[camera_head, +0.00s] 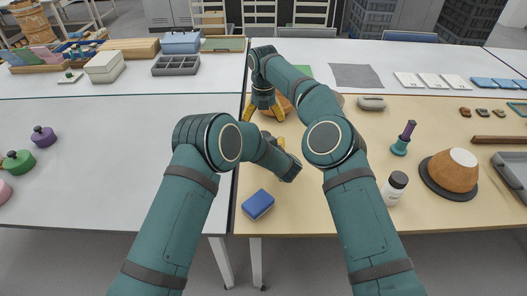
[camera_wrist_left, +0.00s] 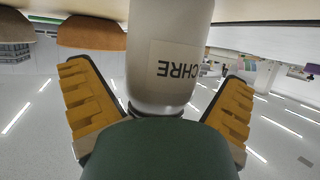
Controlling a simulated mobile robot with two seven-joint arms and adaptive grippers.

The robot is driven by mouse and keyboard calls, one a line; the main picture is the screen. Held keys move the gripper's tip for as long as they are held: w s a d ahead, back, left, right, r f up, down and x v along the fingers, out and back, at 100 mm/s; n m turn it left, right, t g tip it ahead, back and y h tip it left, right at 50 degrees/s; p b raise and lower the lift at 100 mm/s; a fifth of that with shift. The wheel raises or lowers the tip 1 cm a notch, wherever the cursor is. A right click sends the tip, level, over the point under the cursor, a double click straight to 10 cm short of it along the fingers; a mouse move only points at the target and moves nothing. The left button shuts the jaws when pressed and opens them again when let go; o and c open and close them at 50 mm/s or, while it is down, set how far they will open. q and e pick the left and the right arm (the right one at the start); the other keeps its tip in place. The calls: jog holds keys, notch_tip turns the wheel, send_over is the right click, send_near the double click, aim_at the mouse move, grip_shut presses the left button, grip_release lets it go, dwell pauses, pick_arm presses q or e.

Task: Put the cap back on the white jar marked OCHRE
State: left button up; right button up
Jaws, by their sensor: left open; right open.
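The white jar marked OCHRE (camera_wrist_left: 170,55) fills the upper middle of the left wrist view, its partly visible label upside down. It lies between the two yellow fingers of my open left gripper (camera_wrist_left: 158,105); I cannot tell whether they touch it. Its lower end in that view is partly hidden by a dark green shape. In the head view my left gripper (camera_head: 281,150) is mostly hidden by its own arm. My right gripper (camera_head: 264,113) points down, open, over the far part of the wooden table. A white jar with a black top (camera_head: 395,187) stands at right; its label is unreadable. I cannot make out a loose cap.
A blue sponge (camera_head: 257,204) lies near the front edge. The white table's middle (camera_head: 110,150) is clear.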

pick_arm(q)
jog(key=shift+w+a+f, duration=0.1)
jog(key=shift+w+f, duration=0.05)
jog(key=shift+w, duration=0.05)
